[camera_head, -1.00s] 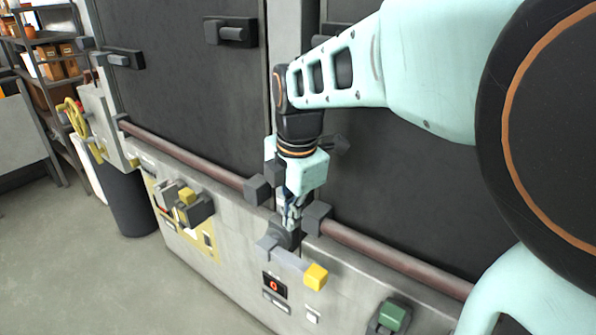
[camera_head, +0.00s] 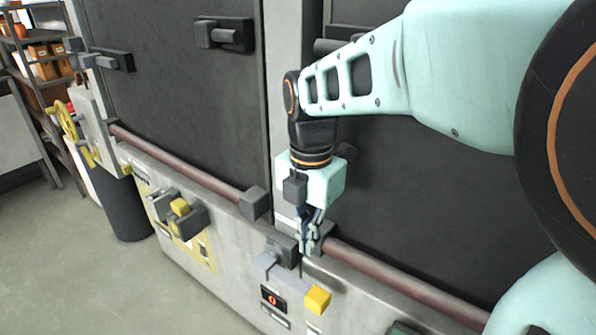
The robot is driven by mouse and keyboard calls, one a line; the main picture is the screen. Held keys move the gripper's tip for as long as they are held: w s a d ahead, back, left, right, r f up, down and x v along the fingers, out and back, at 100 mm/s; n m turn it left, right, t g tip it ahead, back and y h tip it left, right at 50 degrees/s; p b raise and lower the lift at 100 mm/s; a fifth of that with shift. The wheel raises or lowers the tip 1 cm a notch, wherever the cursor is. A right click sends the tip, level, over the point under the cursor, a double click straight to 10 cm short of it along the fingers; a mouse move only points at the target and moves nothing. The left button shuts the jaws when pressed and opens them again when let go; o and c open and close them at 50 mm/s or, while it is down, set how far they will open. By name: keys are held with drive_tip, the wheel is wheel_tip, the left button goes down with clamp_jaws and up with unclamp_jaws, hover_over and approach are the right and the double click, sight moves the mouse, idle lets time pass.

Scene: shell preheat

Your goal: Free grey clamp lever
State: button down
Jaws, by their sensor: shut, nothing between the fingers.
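A grey lever (camera_head: 281,277) with a yellow end block (camera_head: 317,298) is mounted on the front of the pale panel, just below the red-brown rail. It points down and to the right from a dark grey pivot block (camera_head: 283,249). My gripper (camera_head: 303,247) is shut and empty. It points down just above and right of the pivot block, close in front of the rail's dark grey bracket. I cannot tell whether the fingertips touch the lever or the bracket.
The red-brown rail (camera_head: 405,281) runs along the panel, with another bracket (camera_head: 254,202) to the left. A second yellow-tipped fitting (camera_head: 180,208) sits further left. A red display (camera_head: 273,299) is below the lever. Large dark doors (camera_head: 175,95) stand behind; open floor (camera_head: 70,250) lies left.

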sight(310, 292)
wheel_tip(310, 292, down, 12)
drive_tip(key=shift+r+p, duration=0.1)
drive_tip(key=shift+p, duration=0.2)
idle(0.3)
drive_tip(key=shift+s+d+f+b, duration=0.1)
drive_tip(key=shift+d+f+b, duration=0.05)
drive_tip(key=shift+f+b, duration=0.3)
drive_tip(key=shift+f, duration=0.1)
drive_tip(key=shift+s+d+f+b, duration=0.15)
drive_tip(key=shift+d+f+b, duration=0.05)
drive_tip(key=shift+f+b, duration=1.75)
drive_tip(key=shift+f, duration=1)
drive_tip(key=shift+a+r, duration=0.1)
